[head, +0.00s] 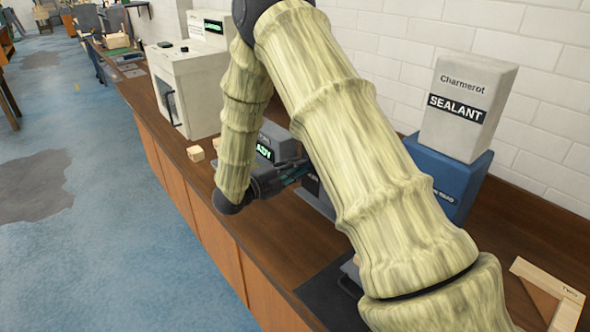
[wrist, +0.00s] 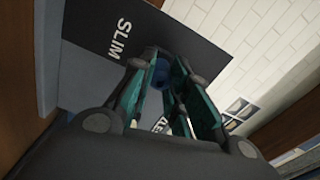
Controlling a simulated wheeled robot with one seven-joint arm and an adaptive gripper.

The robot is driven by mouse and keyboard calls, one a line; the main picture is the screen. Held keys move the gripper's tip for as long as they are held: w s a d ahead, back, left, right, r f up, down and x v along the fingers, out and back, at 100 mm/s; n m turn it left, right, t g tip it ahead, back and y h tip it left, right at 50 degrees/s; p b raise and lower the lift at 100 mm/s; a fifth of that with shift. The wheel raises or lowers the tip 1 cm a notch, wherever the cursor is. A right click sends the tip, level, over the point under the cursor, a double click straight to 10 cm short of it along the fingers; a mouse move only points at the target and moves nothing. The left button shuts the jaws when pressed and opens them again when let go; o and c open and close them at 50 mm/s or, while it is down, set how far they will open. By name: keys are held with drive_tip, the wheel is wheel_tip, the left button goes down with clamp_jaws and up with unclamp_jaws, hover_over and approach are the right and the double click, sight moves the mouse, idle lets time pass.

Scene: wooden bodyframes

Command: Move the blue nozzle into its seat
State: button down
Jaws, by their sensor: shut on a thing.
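My gripper (wrist: 160,68) has teal fingers and is shut on a small dark-blue round piece, the blue nozzle (wrist: 160,75), seen between the fingertips in the wrist view. In the head view my gripper (head: 298,172) reaches to the right, beside a grey machine (head: 283,145) with a lit green display. My arm hides the fingertips and nozzle there. In the wrist view a dark panel (wrist: 100,45) marked "SLIM" lies beyond the fingers. I cannot make out the nozzle's seat in either view.
A blue box (head: 445,170) with a white "SEALANT" box (head: 468,105) on top stands right of my arm. A white machine (head: 188,90) and a small wooden block (head: 196,153) are further back on the bench. A wooden frame (head: 550,290) lies front right, and a brick wall runs behind.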

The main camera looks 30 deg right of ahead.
drive_tip(key=c, duration=1.3)
unclamp_jaws()
drive_tip(key=a, duration=1.2)
drive_tip(key=shift+s, duration=0.4)
